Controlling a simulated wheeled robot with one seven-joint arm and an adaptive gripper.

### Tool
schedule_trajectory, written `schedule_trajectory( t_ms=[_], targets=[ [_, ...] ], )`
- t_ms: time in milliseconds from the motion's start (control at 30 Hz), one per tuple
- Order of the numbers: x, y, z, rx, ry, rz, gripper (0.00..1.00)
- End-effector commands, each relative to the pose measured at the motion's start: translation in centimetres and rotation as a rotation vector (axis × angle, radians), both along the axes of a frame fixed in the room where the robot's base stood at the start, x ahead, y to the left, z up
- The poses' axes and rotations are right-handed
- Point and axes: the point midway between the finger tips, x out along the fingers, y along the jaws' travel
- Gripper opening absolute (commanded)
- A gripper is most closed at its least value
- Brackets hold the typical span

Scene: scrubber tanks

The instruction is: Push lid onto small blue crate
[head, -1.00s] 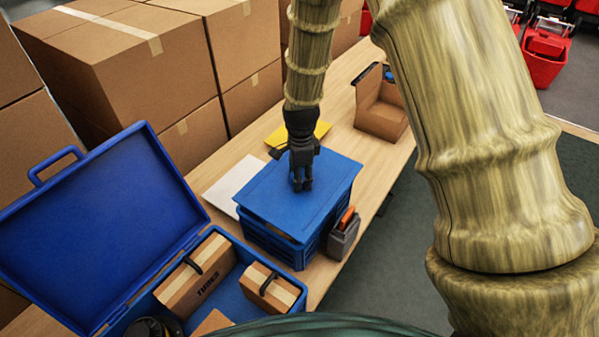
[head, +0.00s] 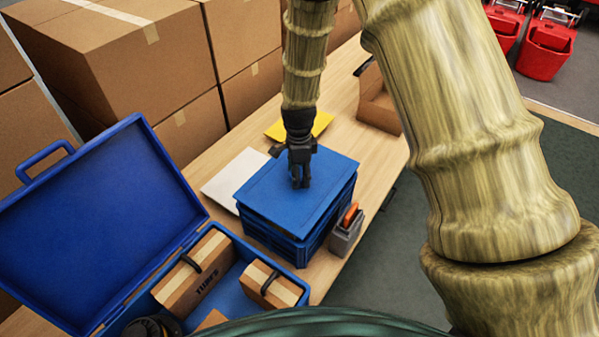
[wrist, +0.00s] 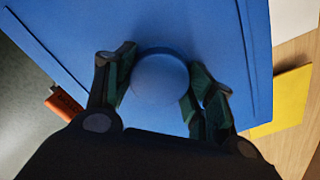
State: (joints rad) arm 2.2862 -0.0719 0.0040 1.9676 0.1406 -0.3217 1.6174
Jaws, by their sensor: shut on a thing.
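The blue lid (head: 270,190) lies on top of the small blue crate (head: 275,238) on the wooden table. My gripper (head: 300,180) points down at the lid's middle. In the wrist view my gripper (wrist: 160,95) has its two fingers on either side of a round blue knob (wrist: 160,76) on the lid (wrist: 70,35). The fingers are shut on this knob. The crate is hidden under the lid in the wrist view.
A large open blue case (head: 90,225) with cardboard boxes stands at the left front. A grey holder (head: 346,232) with an orange item is close to the crate's right side. White paper (head: 232,180), a yellow sheet (head: 315,122) and an open cardboard box (head: 378,105) lie behind.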

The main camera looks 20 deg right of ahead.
Motion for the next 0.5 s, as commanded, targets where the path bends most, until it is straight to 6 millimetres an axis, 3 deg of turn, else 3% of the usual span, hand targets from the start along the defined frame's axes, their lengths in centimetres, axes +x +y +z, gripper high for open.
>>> schedule_trajectory(
  t_ms=[500],
  targets=[
    [0.73,0.17,-0.76,0.000,-0.002,0.000,0.25]
  ],
)
